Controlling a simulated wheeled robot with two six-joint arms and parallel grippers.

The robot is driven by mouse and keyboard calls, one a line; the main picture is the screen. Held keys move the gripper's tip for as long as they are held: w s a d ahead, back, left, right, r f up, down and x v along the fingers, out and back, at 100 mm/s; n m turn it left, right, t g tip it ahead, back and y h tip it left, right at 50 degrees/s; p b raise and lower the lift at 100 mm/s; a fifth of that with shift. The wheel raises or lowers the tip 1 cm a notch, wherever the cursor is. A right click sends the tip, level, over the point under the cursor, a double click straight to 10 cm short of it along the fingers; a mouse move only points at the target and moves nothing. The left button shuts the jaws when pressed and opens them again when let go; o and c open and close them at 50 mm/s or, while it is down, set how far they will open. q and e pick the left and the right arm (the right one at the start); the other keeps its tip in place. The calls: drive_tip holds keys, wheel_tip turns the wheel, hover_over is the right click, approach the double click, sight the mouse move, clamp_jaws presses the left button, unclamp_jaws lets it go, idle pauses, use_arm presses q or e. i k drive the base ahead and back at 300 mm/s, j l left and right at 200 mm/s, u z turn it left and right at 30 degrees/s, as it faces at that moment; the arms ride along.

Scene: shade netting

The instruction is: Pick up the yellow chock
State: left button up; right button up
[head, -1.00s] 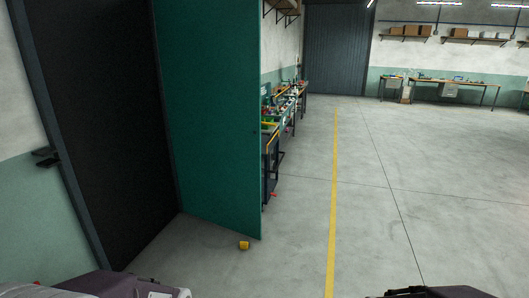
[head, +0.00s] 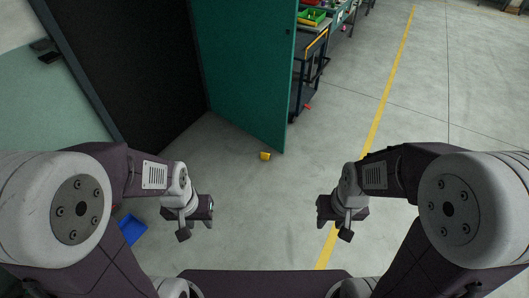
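The yellow chock (head: 265,156) is a small block on the grey floor in the head view, just in front of the lower edge of the green door panel. My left gripper (head: 197,222) is in front of it and to its left, well apart from it. My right gripper (head: 335,222) is in front of it and to its right, also apart. Both grippers point down over bare floor with nothing seen in them. The gaps between their fingers are too small to make out.
The green door panel (head: 240,70) stands open behind the chock. A cart with a green bin (head: 312,17) stands beyond it. A blue bin (head: 131,229) is at the lower left. The floor around the chock is clear.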

sight(264, 156)
drive_tip(key=i+l+u, duration=0.4)
drive_tip(key=i, duration=0.4)
drive_tip(key=i+l+u, duration=0.45)
drive_tip(key=i, duration=0.35)
drive_tip(key=i+l+u, duration=0.4)
drive_tip(key=i+l, duration=0.25)
drive_tip(key=l, duration=0.15)
